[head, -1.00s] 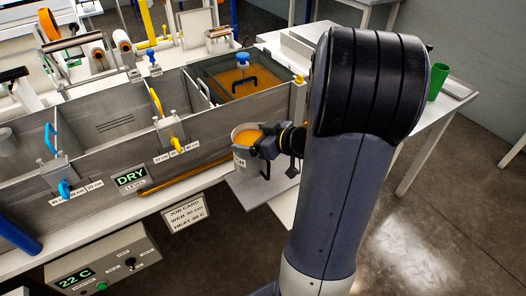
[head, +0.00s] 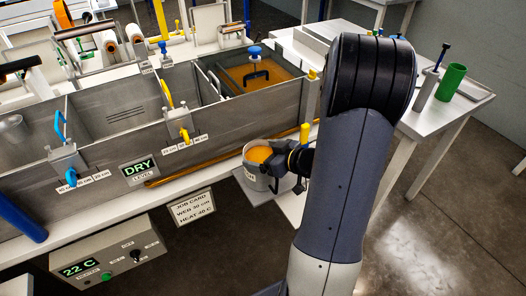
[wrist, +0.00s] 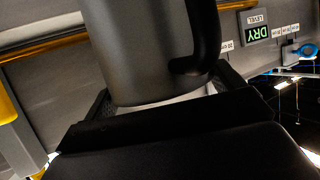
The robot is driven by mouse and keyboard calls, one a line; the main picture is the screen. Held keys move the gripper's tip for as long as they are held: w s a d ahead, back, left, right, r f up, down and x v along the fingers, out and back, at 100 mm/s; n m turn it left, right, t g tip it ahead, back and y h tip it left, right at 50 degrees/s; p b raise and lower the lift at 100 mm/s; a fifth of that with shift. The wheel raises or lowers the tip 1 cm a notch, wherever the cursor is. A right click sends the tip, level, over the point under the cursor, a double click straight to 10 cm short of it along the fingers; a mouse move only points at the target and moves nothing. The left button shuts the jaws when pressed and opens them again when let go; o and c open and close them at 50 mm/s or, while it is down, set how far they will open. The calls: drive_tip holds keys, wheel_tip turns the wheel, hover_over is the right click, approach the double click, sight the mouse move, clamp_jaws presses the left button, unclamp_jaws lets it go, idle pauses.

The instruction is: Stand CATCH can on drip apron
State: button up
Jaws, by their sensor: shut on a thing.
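The CATCH can (head: 256,172) is a grey metal can with amber liquid at its top and a partly hidden label. My gripper (head: 278,172) is shut on its handle side, at the can's right. The can is upright, in front of the bath's front wall. The drip apron (head: 291,204) is a pale flat plate below the can, partly hidden by the can and my arm. I cannot tell whether the can's base touches it. In the wrist view the can (wrist: 150,50) fills the upper middle, with its dark handle at right and a pale surface under its base.
The bath (head: 120,150) stands behind, with a DRY level display (head: 140,168) on its front. An amber-coloured rail runs along its foot. A job card (head: 193,208) and a heater box (head: 105,254) hang below. A side table (head: 445,110) with a green cup (head: 451,82) is at right.

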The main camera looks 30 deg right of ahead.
drive_tip(key=shift+f, duration=0.1)
drive_tip(key=o, duration=1.8)
drive_tip(key=p+v, duration=0.1)
drive_tip(key=v, duration=1.1)
